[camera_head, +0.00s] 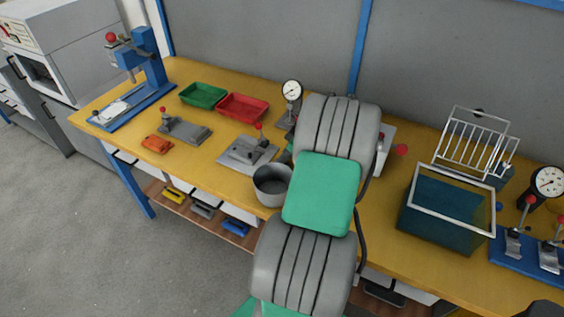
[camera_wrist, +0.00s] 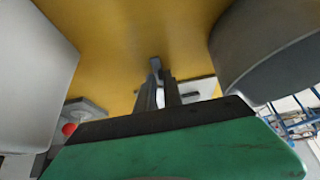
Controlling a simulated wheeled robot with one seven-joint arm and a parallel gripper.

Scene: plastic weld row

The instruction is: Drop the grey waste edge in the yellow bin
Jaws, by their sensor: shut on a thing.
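My gripper (camera_wrist: 157,84) shows in the wrist view, with its two fingers close together over the yellow bench top. It is shut on a small grey piece, the grey waste edge (camera_wrist: 155,64), at the fingertips. In the head view my arm hides the gripper and the piece. The yellow bin (camera_head: 173,195) is in the head view, on the low shelf under the bench's front edge at left. It lies to the left of and below my arm, well away from it.
A grey bin (camera_head: 203,210) and a blue bin (camera_head: 237,226) stand beside the yellow one. A grey round pot (camera_head: 271,187) stands at the bench's front edge, close to my arm. Green (camera_head: 203,95) and red (camera_head: 243,107) trays lie behind. Floor at left is clear.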

